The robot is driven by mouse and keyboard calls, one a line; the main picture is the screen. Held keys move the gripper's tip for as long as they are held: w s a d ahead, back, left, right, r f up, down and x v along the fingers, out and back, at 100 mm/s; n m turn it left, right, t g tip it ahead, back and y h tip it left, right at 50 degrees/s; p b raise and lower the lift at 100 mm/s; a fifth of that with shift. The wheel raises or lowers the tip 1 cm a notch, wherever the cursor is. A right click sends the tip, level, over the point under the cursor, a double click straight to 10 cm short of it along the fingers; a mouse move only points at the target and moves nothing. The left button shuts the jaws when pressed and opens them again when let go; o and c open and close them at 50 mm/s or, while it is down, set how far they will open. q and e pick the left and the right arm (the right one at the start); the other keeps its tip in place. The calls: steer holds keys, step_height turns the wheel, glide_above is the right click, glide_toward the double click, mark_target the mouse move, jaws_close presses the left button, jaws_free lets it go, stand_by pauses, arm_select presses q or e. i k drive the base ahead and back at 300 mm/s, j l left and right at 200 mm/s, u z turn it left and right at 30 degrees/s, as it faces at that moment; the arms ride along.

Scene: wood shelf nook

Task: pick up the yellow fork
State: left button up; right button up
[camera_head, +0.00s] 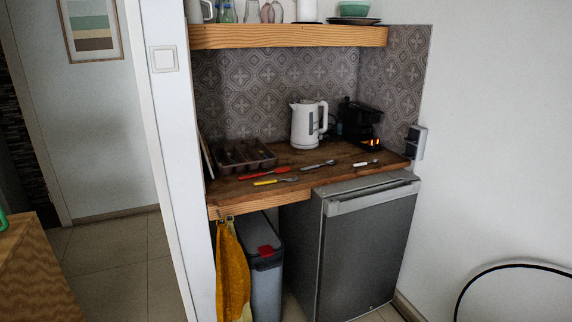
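The yellow fork (275,181) lies flat on the wooden counter (230,193), near its front edge. Its yellow handle points left and its metal end points right. A red-handled utensil (263,173) lies just behind it.
A dark cutlery tray (235,168) sits at the counter's left. A grey-handled utensil (318,165) and a white-handled one (366,163) lie to the right. A white kettle (307,124) and black coffee machine (360,122) stand behind. A shelf (288,37) overhangs the counter; a fridge (365,245) stands below.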

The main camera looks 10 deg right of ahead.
mark_target(295, 178)
steer(key=i+l, duration=1.2)
steer(key=l, duration=0.2)
